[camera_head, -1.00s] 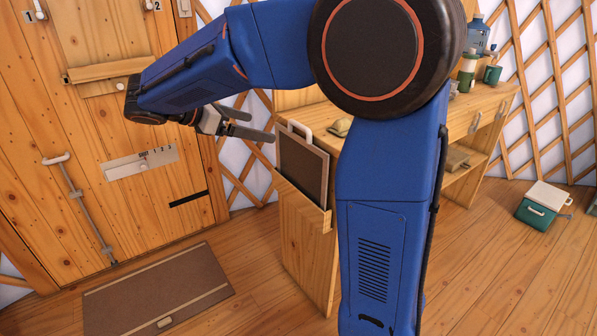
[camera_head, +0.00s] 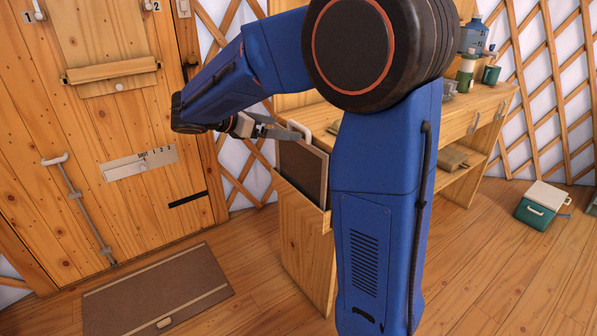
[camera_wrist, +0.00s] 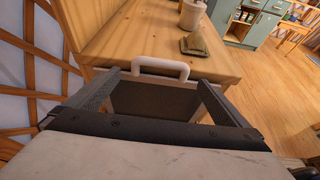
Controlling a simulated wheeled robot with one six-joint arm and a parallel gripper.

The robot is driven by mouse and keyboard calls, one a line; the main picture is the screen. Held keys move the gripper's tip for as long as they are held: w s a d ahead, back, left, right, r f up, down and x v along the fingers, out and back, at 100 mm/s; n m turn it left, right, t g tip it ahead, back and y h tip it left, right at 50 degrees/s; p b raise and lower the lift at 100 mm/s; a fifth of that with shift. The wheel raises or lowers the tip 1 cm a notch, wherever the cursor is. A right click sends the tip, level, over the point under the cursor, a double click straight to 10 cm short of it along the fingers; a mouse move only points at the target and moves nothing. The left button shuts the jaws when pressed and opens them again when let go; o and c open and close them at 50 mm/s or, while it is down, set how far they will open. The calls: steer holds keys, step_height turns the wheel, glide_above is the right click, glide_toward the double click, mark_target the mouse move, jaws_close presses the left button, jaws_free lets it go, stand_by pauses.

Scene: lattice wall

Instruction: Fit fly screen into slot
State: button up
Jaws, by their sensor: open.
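The fly screen (camera_head: 303,172) is a dark mesh panel in a light frame with a white handle on its top edge. It stands upright in a wooden holder (camera_head: 303,245) at the end of the counter. In the wrist view the white handle (camera_wrist: 160,66) shows ahead, between the fingertips, with the dark mesh (camera_wrist: 160,104) below it. My gripper (camera_head: 287,131) is open beside the top of the screen; its fingers (camera_wrist: 160,82) reach to either side of the handle, without a visible grip. A dark narrow slot (camera_head: 188,199) is in the wooden door at left.
The door has a slider plate (camera_head: 139,163) marked with numbers, a long bolt (camera_head: 78,208) and a rolled blind (camera_head: 112,70). A brown mat (camera_head: 158,290) lies on the floor. A green box (camera_head: 543,205) stands far right.

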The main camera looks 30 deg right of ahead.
steer(key=shift+x, duration=2.95)
steer(key=shift+r, duration=0.2)
steer(key=c, duration=1.4)
